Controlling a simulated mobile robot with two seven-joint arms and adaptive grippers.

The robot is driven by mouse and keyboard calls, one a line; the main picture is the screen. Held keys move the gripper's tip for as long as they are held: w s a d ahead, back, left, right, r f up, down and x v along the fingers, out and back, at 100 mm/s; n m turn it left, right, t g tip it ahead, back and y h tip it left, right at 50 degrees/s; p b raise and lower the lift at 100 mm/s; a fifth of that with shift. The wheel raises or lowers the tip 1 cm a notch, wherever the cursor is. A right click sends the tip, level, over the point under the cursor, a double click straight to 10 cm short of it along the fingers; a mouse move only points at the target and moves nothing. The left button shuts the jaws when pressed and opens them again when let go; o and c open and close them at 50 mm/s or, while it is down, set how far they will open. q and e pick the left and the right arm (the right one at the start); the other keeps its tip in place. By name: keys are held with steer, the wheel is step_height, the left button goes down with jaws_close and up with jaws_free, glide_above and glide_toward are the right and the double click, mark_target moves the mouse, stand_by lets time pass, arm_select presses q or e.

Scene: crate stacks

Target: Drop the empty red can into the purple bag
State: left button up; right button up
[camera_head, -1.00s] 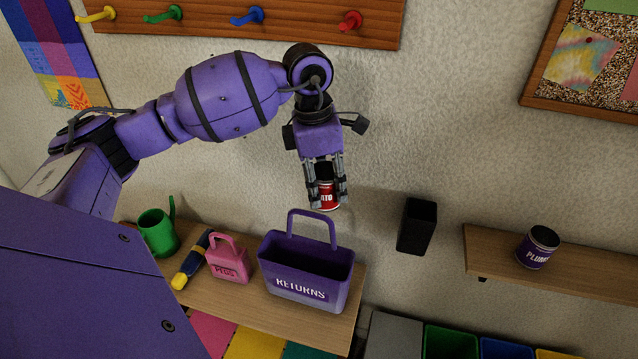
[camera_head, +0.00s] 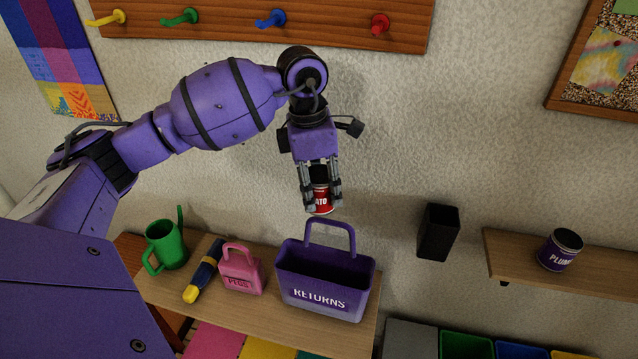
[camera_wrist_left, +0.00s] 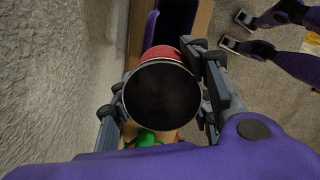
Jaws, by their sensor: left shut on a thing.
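The red can (camera_head: 321,201) is in my left gripper (camera_head: 322,205), whose fingers are shut on its sides. It hangs upright in the air, just above the handle of the purple bag (camera_head: 325,299) in the head view. The bag is lettered RETURNS and stands open on a wooden shelf. In the left wrist view the can (camera_wrist_left: 166,54) shows its dark open top between the fingers, and part of the purple bag (camera_wrist_left: 150,30) shows beyond it.
A black holder (camera_head: 437,232) and a purple PLUMS can (camera_head: 560,250) are to the right. Pegs line the wall above.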

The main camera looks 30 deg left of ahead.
mark_target(320, 203)
arm_select(q)
step_height(320, 203, down, 4)
steer(key=shift+s+f+b, duration=0.1)
steer(key=shift+f+b, duration=0.15)
steer(key=shift+b, duration=0.55)
steer(key=shift+f, duration=0.35)
arm_select(e)
steer(key=shift+s+a+f, duration=0.1)
steer(key=shift+s+f, duration=0.1)
steer(key=shift+f, duration=0.9)
arm_select(q)
steer(key=shift+r, duration=0.1)
steer(key=o, duration=0.9)
steer(key=shift+o, duration=1.2)
arm_select(e)
steer(key=shift+s, duration=0.25)
steer(key=shift+s+f, duration=0.1)
arm_select(q)
steer(key=shift+r, duration=0.1)
arm_select(e)
steer(key=shift+d, duration=0.2)
